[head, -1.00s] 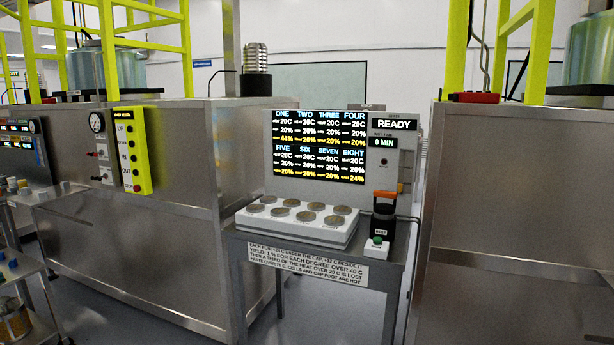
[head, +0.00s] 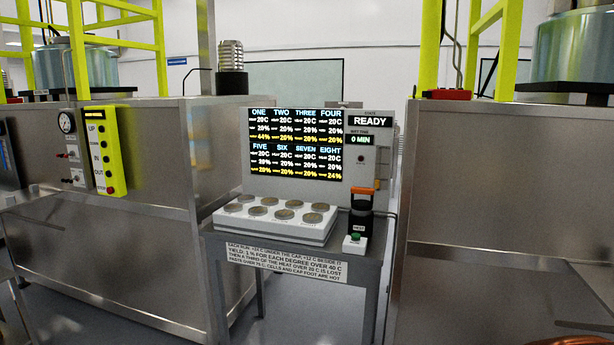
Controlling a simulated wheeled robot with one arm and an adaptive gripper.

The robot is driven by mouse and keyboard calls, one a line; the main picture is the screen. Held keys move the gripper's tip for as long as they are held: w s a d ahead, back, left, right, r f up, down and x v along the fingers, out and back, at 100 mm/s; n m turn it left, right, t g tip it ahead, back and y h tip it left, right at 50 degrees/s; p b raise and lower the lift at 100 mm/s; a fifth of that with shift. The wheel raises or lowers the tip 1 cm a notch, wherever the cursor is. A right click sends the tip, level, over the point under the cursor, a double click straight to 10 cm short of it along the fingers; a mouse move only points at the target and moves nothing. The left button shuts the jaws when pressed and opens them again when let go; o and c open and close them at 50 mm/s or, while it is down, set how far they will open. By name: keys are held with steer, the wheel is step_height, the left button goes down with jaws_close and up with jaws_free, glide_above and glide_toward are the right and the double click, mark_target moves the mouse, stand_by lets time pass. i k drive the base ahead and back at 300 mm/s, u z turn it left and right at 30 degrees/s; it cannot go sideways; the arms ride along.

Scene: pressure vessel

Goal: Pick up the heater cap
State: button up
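The heater cap (head: 361,214) stands upright at the right end of a small grey table, in the head view. It has a black body and an orange handle on top. It is beside the white block with round cells (head: 275,221), not on it. My gripper is not in view; only a small orange-brown shape shows at the bottom right edge, and I cannot tell what it is.
The table (head: 330,256) carries a display panel (head: 295,146) reading READY and a small box with a green button (head: 355,243). Large steel tanks stand left (head: 130,230) and right (head: 500,200). Floor shows in front of the table.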

mark_target(361, 207)
steer(key=u, duration=0.15)
steer(key=i, duration=0.5)
steer(key=u, duration=0.7)
steer(key=i, duration=1.6)
steer(key=z, duration=0.3)
steer(key=i, duration=0.95)
steer(key=z, duration=0.4)
